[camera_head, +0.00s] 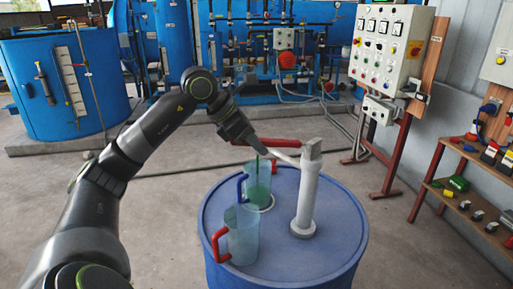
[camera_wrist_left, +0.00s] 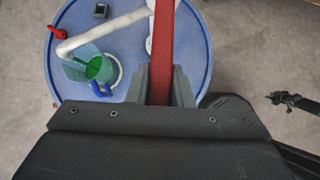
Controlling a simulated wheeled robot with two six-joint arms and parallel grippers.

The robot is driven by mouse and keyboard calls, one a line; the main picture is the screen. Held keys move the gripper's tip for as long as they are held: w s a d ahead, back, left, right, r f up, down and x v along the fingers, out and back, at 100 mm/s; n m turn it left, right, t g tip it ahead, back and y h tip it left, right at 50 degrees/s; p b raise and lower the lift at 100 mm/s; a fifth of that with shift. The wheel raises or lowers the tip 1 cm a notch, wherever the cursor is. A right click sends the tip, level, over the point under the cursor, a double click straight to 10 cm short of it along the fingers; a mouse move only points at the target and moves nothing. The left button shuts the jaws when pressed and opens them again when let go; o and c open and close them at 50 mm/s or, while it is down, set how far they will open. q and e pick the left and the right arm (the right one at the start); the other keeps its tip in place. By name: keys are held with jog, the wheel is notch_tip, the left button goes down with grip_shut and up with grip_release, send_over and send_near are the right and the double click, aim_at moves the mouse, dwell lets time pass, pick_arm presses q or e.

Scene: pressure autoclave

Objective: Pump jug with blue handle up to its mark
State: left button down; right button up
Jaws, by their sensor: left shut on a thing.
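My left gripper (camera_head: 250,138) is shut on the red pump handle (camera_head: 285,142), which also runs between its fingers (camera_wrist_left: 160,88) in the left wrist view. The handle is roughly level, joined to the top of the white pump (camera_head: 307,195) on the blue drum. The clear jug with the blue handle (camera_head: 262,177) stands upright under the spout. A thin green stream falls into it, and green liquid (camera_wrist_left: 98,69) shows inside. Its mark is too small to make out.
The drum lid (camera_head: 325,240) carries a second clear jug with a red handle (camera_head: 243,237), in front of the blue-handled one and apparently empty. A control panel (camera_head: 390,45) and a wooden shelf (camera_head: 465,200) stand at right. Blue tanks (camera_head: 60,85) stand behind.

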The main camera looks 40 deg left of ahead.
jog(key=shift+d, duration=0.4)
pick_arm(q)
jog(key=c, duration=1.3)
grip_release()
jog(key=shift+s+a+r, duration=0.25)
jog(key=shift+s+r, duration=0.05)
jog(key=shift+r, duration=0.15)
jog(key=shift+b+v, duration=1.6)
jog(key=shift+v, duration=6.55)
pick_arm(e)
jog(key=shift+a+f, duration=0.15)
jog(key=shift+f, duration=1.45)
pick_arm(q)
jog(key=shift+d, duration=0.1)
